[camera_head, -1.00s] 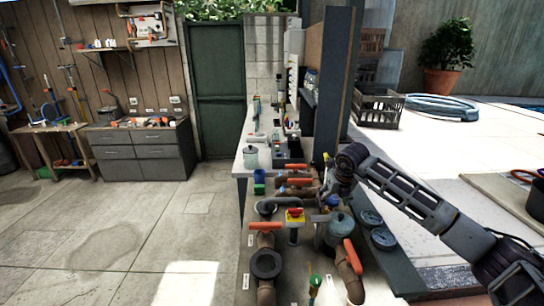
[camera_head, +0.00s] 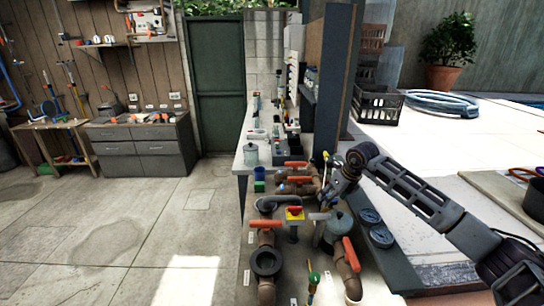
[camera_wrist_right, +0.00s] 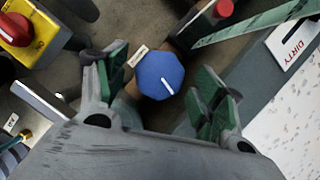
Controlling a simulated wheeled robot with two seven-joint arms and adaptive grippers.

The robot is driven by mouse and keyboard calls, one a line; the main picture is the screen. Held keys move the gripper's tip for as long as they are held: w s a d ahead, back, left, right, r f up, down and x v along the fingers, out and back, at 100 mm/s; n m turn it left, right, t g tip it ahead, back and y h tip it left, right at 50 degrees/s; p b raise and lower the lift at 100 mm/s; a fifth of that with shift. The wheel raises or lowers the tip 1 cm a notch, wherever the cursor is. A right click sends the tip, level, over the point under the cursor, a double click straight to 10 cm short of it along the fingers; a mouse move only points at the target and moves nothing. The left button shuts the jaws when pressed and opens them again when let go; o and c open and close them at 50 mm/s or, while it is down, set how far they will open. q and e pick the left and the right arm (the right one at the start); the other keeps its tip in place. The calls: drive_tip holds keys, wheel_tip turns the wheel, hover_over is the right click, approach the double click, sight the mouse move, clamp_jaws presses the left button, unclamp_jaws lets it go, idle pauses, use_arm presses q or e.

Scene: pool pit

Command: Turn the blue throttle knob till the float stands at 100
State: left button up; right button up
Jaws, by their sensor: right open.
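The blue throttle knob (camera_wrist_right: 159,75), faceted with a white pointer line, sits between the green-padded fingers of my right gripper (camera_wrist_right: 163,88) in the right wrist view. The fingers are open, with a gap on both sides of the knob. In the head view my right gripper (camera_head: 334,194) is over the pipework on the bench, and I cannot make out the knob there. I cannot make out the float or its scale in either view. My left gripper is not in view.
A yellow box with a red knob (camera_wrist_right: 16,30) is at the wrist view's upper left; it also shows in the head view (camera_head: 294,214). A red-capped part (camera_wrist_right: 222,9) and a "DIRTY" label (camera_wrist_right: 294,40) are close by. Orange-handled valves (camera_head: 265,224) surround the gripper.

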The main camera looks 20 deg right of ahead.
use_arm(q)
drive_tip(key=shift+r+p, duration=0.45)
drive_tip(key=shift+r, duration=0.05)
use_arm(e)
drive_tip(key=shift+n+y, duration=0.6)
drive_tip(key=shift+n, duration=0.9)
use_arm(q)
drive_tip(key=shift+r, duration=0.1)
use_arm(e)
drive_tip(key=shift+n, duration=0.4)
